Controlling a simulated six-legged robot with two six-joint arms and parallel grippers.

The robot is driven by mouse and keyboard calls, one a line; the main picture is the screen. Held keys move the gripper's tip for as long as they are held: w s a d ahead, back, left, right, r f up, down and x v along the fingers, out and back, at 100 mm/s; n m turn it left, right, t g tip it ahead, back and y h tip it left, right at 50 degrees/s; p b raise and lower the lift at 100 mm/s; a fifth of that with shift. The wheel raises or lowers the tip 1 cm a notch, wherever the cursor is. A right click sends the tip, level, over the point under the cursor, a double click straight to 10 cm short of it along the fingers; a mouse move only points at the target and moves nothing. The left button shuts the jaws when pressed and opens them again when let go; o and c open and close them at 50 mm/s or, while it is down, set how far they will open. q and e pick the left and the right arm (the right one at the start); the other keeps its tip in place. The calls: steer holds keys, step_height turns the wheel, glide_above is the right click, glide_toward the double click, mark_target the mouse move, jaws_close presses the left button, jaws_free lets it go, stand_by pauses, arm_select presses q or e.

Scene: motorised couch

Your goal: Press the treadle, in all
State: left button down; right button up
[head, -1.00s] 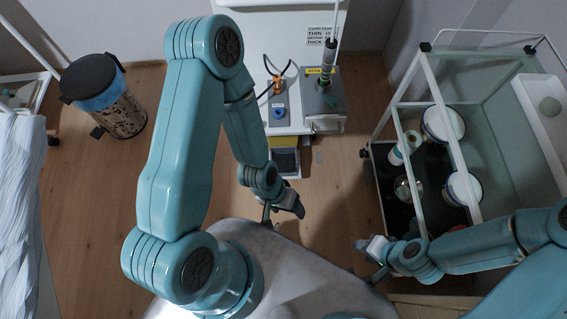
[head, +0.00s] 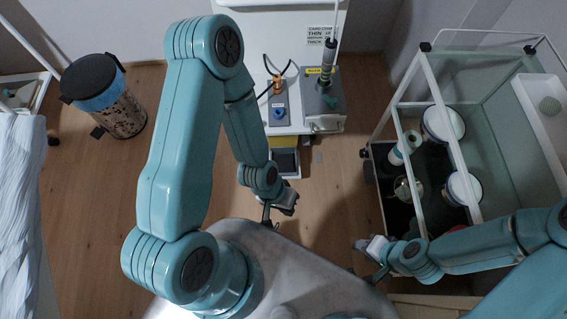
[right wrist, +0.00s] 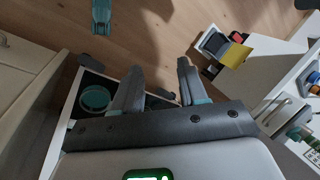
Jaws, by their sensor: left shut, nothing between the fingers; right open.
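The treadle (head: 285,162) is a dark pad in a pale frame, with a yellow part behind it, low at the foot of the white machine. In the right wrist view the treadle's yellow part (right wrist: 236,55) shows at the upper right. My left gripper (head: 283,205) is shut and empty, in front of the treadle and apart from it in the picture; its fingertips are hard to make out. My right gripper (head: 366,252) is open and empty, further right by the cart. Its two spread fingers show in the right wrist view (right wrist: 160,85).
The white machine (head: 250,40) carries a grey box (head: 318,108) and a smaller unit with an orange part (head: 278,88). A shelved cart (head: 410,120) with bowls and rolls stands at the right. A bin (head: 112,105) stands at the left.

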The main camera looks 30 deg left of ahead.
stand_by(0.8)
jaws_close()
stand_by(1.5)
